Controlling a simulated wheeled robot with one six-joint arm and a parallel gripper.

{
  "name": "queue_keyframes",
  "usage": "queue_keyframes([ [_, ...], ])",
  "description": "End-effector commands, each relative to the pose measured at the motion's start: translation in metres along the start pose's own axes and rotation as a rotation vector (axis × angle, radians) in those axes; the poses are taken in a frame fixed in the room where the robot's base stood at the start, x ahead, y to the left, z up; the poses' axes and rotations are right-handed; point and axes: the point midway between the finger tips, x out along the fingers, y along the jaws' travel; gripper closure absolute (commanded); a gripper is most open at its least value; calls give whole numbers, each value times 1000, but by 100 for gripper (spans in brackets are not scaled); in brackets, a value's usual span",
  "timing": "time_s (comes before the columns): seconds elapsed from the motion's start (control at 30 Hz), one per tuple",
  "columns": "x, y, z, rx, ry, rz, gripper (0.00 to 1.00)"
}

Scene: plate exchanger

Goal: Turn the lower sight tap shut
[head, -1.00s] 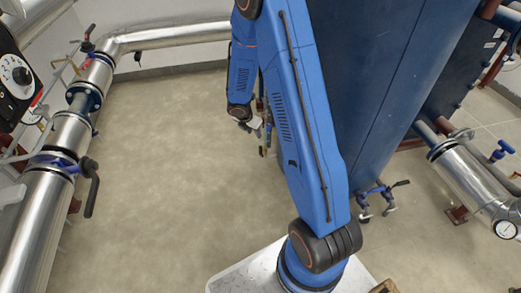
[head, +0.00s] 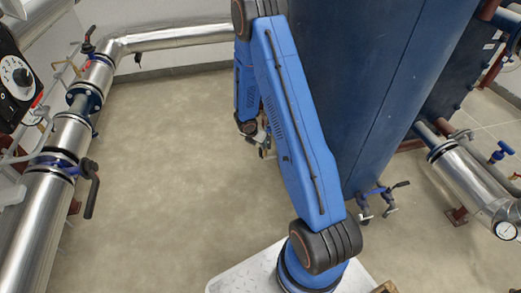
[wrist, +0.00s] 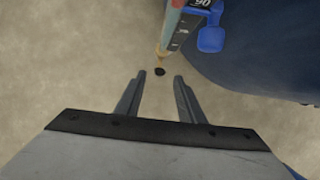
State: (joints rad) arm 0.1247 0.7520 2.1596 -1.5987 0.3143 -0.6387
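My gripper (wrist: 160,80) is open in the wrist view, its two grey fingers apart with nothing held between them. A slim upright gauge (wrist: 177,28) with a reddish side, a dark scale and a pale brass-coloured lower end hangs just beyond the fingertips. A blue fitting (wrist: 212,38) sits to the right of the gauge. In the head view my gripper (head: 265,149) is small and partly hidden by my arm, left of the blue exchanger (head: 350,80).
Silver pipes with a black-handled valve (head: 91,185) run along the left. A silver pipe with a dial (head: 506,230) is at the right. The floor (head: 160,150) on the left is clear.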

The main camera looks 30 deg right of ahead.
Motion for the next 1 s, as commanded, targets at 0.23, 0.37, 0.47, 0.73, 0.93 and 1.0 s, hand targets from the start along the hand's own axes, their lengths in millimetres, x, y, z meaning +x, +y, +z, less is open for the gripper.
queue_keyframes([
  [0.23, 37, -1, -1, -1, 2, -2, 65],
  [0.37, 51, 0, 0, -1, 0, -1, 65],
  [0.47, 58, 0, 0, 0, 0, -1, 65],
  [0.73, 64, 0, 0, 0, 0, 0, 65],
  [0.93, 63, 0, 0, 0, 0, 0, 77],
  [1.0, 63, 0, 0, 0, 0, 0, 94],
])
